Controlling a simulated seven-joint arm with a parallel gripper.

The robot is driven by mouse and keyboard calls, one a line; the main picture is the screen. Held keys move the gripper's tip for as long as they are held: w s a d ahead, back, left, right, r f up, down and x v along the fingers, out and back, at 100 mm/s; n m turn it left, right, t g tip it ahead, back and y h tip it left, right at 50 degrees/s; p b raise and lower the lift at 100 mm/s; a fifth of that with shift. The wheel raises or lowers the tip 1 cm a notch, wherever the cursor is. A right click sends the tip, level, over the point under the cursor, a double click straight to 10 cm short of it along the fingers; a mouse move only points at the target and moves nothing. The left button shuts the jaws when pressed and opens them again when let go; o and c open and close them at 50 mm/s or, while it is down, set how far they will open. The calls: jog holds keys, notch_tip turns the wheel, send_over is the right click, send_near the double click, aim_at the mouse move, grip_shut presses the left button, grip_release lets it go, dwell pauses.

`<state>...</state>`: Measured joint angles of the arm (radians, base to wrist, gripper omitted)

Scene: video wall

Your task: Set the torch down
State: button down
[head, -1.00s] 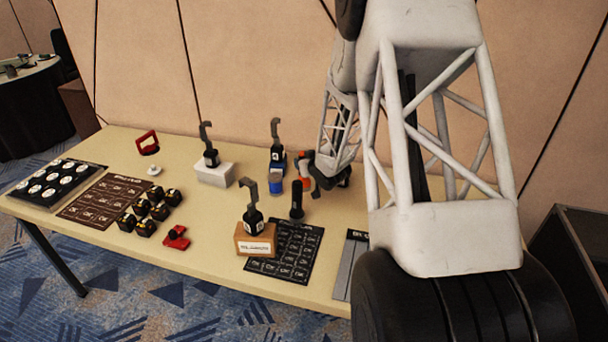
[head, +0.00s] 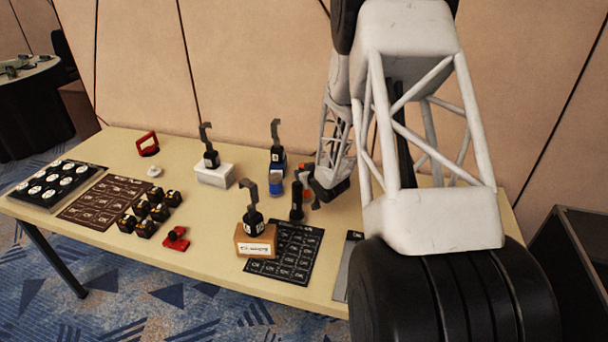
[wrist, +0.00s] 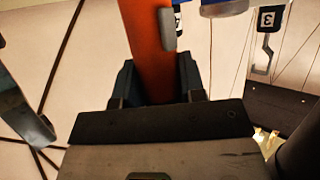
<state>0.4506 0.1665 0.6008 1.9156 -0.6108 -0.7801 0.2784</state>
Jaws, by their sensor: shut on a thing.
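The torch appears to be the orange bar with a grey switch (wrist: 150,45) between the jaws in the wrist view. My gripper (wrist: 155,85) is shut on it, a dark jaw on each side. In the head view a small orange part of the torch (head: 305,167) shows beside my dark gripper (head: 321,188), over the back right of the table. The rest of the torch is hidden there. I cannot tell whether its end touches the table.
A black upright cylinder (head: 297,201) stands just in front of my gripper. A blue block (head: 276,184) and a hook stand (head: 277,157) are close on the left. A hook on a wooden block (head: 256,240) and a dark printed mat (head: 286,252) lie nearer the front.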

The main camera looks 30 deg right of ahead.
jog(key=shift+f, duration=0.15)
jog(key=c, duration=0.7)
grip_release()
jog(key=shift+s+r, duration=0.1)
jog(key=shift+r, duration=0.1)
jog(key=v, duration=1.1)
jog(key=shift+s+r, duration=0.2)
jog(key=shift+s, duration=0.15)
